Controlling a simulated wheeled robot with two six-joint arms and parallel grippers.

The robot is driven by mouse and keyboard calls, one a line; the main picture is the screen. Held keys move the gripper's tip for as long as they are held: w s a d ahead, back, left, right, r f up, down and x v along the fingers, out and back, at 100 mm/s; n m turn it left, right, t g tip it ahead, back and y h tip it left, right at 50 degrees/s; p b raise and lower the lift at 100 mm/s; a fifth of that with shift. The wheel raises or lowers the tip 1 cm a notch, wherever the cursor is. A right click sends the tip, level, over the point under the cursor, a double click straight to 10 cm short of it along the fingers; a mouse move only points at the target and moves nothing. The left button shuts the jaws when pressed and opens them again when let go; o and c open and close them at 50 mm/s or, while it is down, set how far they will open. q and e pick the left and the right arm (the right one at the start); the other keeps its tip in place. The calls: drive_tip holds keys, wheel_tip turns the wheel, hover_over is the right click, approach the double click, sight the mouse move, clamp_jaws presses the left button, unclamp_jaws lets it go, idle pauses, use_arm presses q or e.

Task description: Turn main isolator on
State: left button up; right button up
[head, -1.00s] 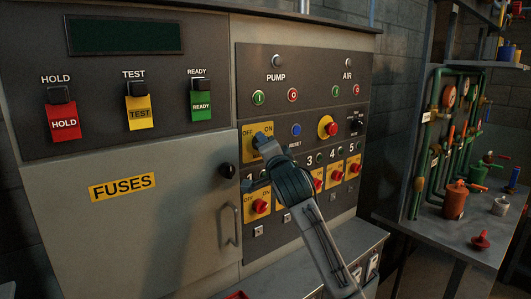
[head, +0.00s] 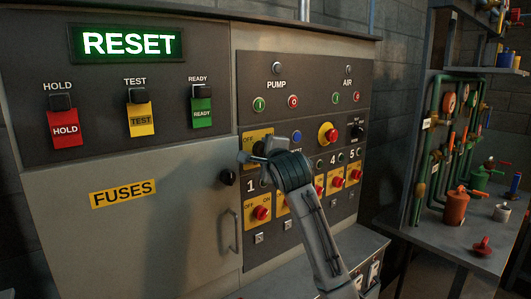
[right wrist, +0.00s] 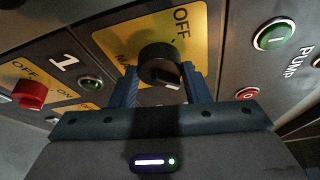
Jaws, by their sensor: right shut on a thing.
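The main isolator is a yellow plate (head: 252,135) with OFF at its left in the head view; its ON side is covered by my gripper. In the right wrist view its round black knob (right wrist: 158,62) sits between my fingers, with a white mark on its lower side. OFF and part of MAIN show on the plate (right wrist: 112,40). My right gripper (head: 261,151) is shut on the knob, and it also shows in the right wrist view (right wrist: 160,85). The left gripper is not in view.
Near the isolator are a blue button (head: 297,137), a red knob on yellow (head: 328,134), a black knob (head: 226,178) and numbered red switches (head: 261,212). A bench (head: 445,245) with red and orange items stands at the right.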

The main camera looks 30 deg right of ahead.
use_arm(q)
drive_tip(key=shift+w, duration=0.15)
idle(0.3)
use_arm(e)
drive_tip(key=o, duration=1)
use_arm(q)
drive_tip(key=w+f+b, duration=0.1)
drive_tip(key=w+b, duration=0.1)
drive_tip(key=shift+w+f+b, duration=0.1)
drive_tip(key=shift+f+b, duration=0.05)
drive_tip(key=shift+b, duration=0.25)
use_arm(e)
drive_tip(key=v, duration=1)
drive_tip(key=shift+s, duration=0.4)
drive_tip(key=shift+r, duration=0.1)
